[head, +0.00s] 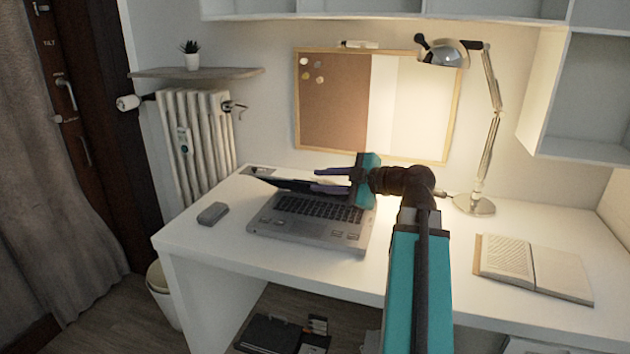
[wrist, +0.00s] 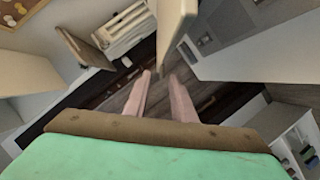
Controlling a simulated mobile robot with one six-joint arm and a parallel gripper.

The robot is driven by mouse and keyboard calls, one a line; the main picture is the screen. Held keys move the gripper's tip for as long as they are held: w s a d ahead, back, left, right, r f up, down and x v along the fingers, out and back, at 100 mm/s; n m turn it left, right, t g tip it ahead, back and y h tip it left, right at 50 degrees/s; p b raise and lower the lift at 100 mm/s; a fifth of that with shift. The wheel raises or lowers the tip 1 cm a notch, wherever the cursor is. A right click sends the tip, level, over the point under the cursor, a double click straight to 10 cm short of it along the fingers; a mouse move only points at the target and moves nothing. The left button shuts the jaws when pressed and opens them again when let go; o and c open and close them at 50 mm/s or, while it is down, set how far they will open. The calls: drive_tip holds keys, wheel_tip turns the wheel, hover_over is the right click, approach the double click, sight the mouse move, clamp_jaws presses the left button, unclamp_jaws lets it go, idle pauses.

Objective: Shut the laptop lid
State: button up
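The grey laptop (head: 300,229) sits on the desk, keyboard facing up. Its dark lid (head: 290,185) is raised at the back and looks thin and foreshortened; its exact angle is hard to tell. My gripper (head: 315,179) is at the lid's right part, its fingers pointing left and apart. The gripper hides the lid's right end, and I cannot tell whether it touches the lid. In the wrist view the two fingers (wrist: 159,75) show a gap with nothing clearly between them. A pale panel just above the tips may be the lid.
The white desk (head: 226,243) holds a small grey box (head: 212,213) left of the laptop, a lamp (head: 474,204) behind at right and an open book (head: 533,268) at right. A radiator (head: 197,135) and wall shelf (head: 196,72) are at left. The desk's front-left is clear.

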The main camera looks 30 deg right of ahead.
drive_tip(key=v, duration=1)
drive_tip(key=shift+p, duration=0.35)
drive_tip(key=shift+s+a, duration=0.1)
